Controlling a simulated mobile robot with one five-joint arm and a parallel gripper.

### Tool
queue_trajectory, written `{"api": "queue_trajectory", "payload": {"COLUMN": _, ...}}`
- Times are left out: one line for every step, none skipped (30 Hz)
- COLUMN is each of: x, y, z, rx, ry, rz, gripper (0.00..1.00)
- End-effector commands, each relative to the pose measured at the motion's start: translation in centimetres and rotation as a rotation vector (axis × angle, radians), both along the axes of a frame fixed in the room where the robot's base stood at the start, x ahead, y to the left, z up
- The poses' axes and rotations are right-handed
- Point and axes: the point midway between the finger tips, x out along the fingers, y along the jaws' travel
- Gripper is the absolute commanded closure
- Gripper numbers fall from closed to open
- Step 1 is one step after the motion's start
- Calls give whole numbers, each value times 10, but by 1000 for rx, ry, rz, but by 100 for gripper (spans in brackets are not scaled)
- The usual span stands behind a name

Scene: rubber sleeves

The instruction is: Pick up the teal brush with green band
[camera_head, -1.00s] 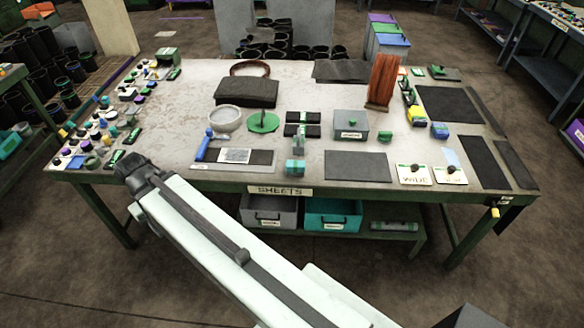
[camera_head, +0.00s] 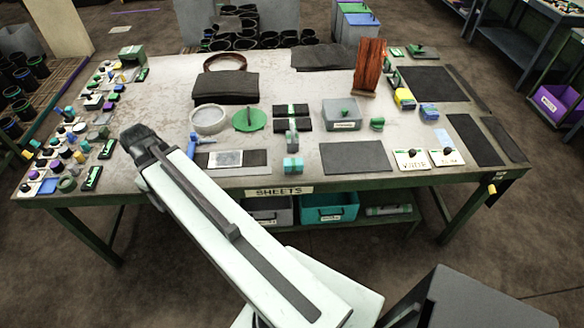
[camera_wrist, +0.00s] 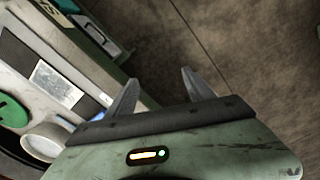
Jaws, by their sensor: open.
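A teal block with a green band (camera_head: 293,165), which looks like the brush, sits at the table's front edge in the head view. A grey upright piece stands just behind it; I cannot tell whether they are joined. The block does not show clearly in the wrist view. My gripper (camera_wrist: 160,76) is open and empty in the wrist view, its two fingers apart over the floor beside the table edge. In the head view my arm's dark end lies left of the block, near the table's front left, and its fingers are hidden.
A white bowl (camera_head: 208,119), a green disc (camera_head: 250,119) and a grey lidded box (camera_head: 342,114) stand on the table (camera_head: 160,95). A dark sheet (camera_head: 356,158) lies right of the block. Several small items crowd the left side. A teal bin (camera_head: 330,208) is below.

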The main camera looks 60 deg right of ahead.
Motion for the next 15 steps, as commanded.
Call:
{"api": "queue_trajectory", "payload": {"x": -6, "y": -54, "z": -3, "rx": 0, "ry": 0, "rz": 26, "gripper": 38}}
{"api": "queue_trajectory", "payload": {"x": -13, "y": -83, "z": -5, "rx": 0, "ry": 0, "rz": 58, "gripper": 38}}
{"api": "queue_trajectory", "payload": {"x": -25, "y": -122, "z": -6, "rx": 0, "ry": 0, "rz": 101, "gripper": 38}}
{"api": "queue_trajectory", "payload": {"x": -36, "y": -150, "z": -7, "rx": 0, "ry": 0, "rz": 134, "gripper": 38}}
{"api": "queue_trajectory", "payload": {"x": -49, "y": -178, "z": -8, "rx": 0, "ry": 0, "rz": 166, "gripper": 38}}
{"api": "queue_trajectory", "payload": {"x": -67, "y": -213, "z": -9, "rx": 0, "ry": 0, "rz": 209, "gripper": 38}}
{"api": "queue_trajectory", "payload": {"x": -82, "y": -238, "z": -10, "rx": 0, "ry": 0, "rz": 240, "gripper": 38}}
{"api": "queue_trajectory", "payload": {"x": -98, "y": -260, "z": -10, "rx": 0, "ry": 0, "rz": 270, "gripper": 38}}
{"api": "queue_trajectory", "payload": {"x": -119, "y": -288, "z": -11, "rx": 0, "ry": 0, "rz": 309, "gripper": 38}}
{"api": "queue_trajectory", "payload": {"x": -134, "y": -306, "z": -12, "rx": 0, "ry": 0, "rz": 336, "gripper": 38}}
{"api": "queue_trajectory", "payload": {"x": -149, "y": -322, "z": -12, "rx": 0, "ry": 0, "rz": 361, "gripper": 38}}
{"api": "queue_trajectory", "payload": {"x": -168, "y": -340, "z": -13, "rx": 1, "ry": 0, "rz": 389, "gripper": 38}}
{"api": "queue_trajectory", "payload": {"x": -180, "y": -352, "z": -13, "rx": 1, "ry": 0, "rz": 410, "gripper": 38}}
{"api": "queue_trajectory", "payload": {"x": -191, "y": -361, "z": -14, "rx": 1, "ry": 0, "rz": 427, "gripper": 38}}
{"api": "queue_trajectory", "payload": {"x": -203, "y": -371, "z": -14, "rx": 0, "ry": 0, "rz": 447, "gripper": 38}}
